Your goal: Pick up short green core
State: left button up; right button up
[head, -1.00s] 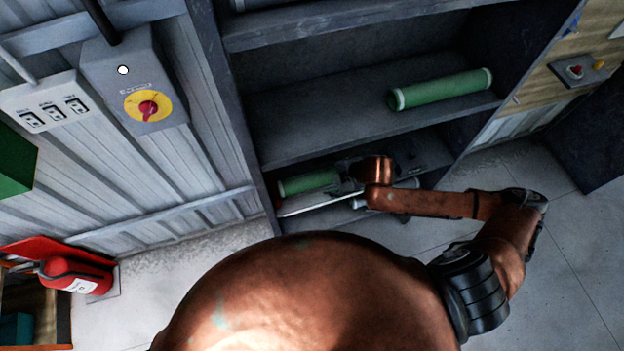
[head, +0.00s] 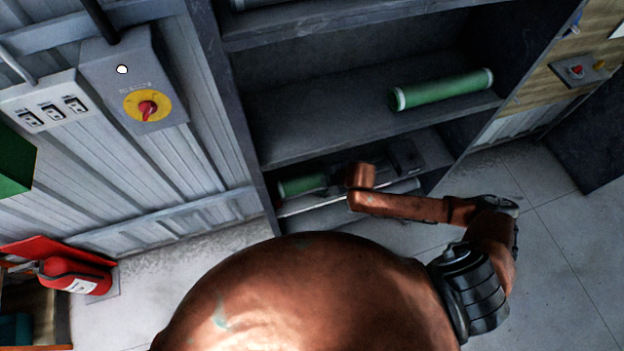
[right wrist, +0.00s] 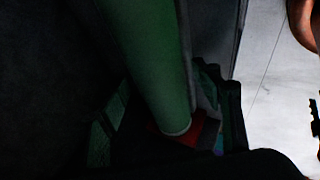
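A green core (head: 302,186) lies on the low shelf, near its left end; my right arm hides its right part. It also shows in the right wrist view (right wrist: 155,55), running down between the fingers. My right gripper (right wrist: 165,118) is at the core, with a dark finger on each side of it; the fingers look apart, though the picture is dark. In the head view the gripper (head: 335,183) is mostly hidden by my arm and the shelf's shadow. A longer-looking green core (head: 442,90) lies on the shelf above. My left gripper is not in view.
The dark shelf unit (head: 320,135) has a board close above the low shelf and a side wall at left. A pale roll (head: 405,187) lies to the right on the low shelf. A fire extinguisher (head: 75,275) stands at lower left. The floor at right is clear.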

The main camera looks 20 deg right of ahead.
jog(key=c, duration=1.4)
jog(key=shift+r, duration=0.15)
